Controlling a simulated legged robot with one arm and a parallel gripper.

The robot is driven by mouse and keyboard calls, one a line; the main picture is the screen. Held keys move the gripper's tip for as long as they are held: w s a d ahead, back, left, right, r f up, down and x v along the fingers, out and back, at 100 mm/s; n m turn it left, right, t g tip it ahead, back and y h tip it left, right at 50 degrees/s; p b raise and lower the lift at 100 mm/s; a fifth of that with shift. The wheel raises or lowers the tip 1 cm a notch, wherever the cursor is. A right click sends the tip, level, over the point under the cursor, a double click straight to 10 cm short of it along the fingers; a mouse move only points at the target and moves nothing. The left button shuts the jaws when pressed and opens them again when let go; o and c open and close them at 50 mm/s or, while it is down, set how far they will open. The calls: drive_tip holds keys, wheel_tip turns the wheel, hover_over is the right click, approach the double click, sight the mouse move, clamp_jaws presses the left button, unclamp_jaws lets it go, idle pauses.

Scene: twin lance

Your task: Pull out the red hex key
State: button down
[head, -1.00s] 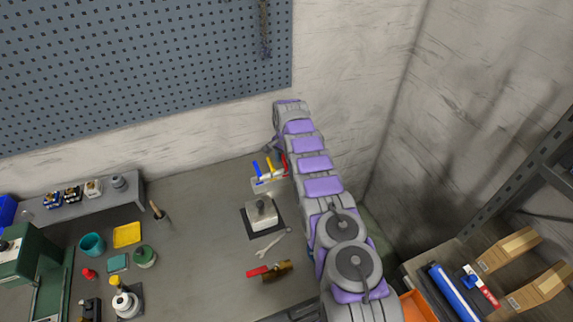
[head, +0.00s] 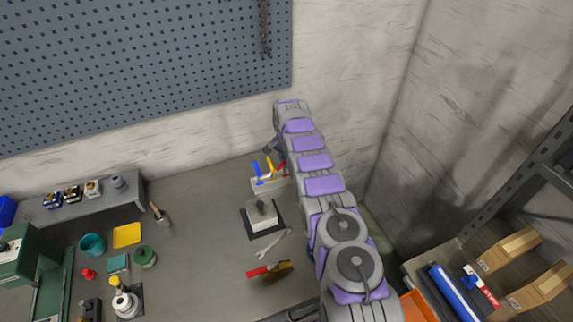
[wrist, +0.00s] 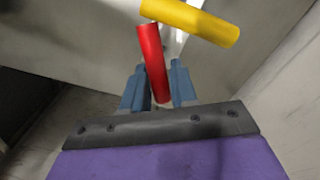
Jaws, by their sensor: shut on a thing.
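The red hex key (head: 283,168) stands at the right end of a small light holder block (head: 266,187) on the bench. A yellow hex key (head: 269,166) and a blue one (head: 257,169) are beside it in the block. My gripper (head: 273,150) is just behind and above the keys, partly hidden by my arm. In the wrist view, my gripper (wrist: 158,85) has its blue-grey fingers shut on the red hex key (wrist: 151,55). The yellow key (wrist: 195,22) lies close to its end there. I cannot tell whether the red key's lower end is still inside the block.
A block on a dark base (head: 262,215), a wrench (head: 273,246) and a red-handled brush (head: 270,271) lie in front of the holder. The wall and pegboard (head: 140,65) are close behind. Bare bench (head: 205,225) lies to the left.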

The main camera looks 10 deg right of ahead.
drive_tip(key=shift+w+a+r, duration=0.1)
drive_tip(key=shift+a+r, duration=0.05)
drive_tip(key=shift+a, duration=0.35)
drive_tip(key=shift+w+r, duration=0.1)
drive_tip(key=shift+r, duration=0.2)
drive_tip(key=shift+a+r, duration=0.2)
drive_tip(key=shift+r, duration=0.2)
drive_tip(key=shift+d+f, duration=0.15)
drive_tip(key=shift+d, duration=0.05)
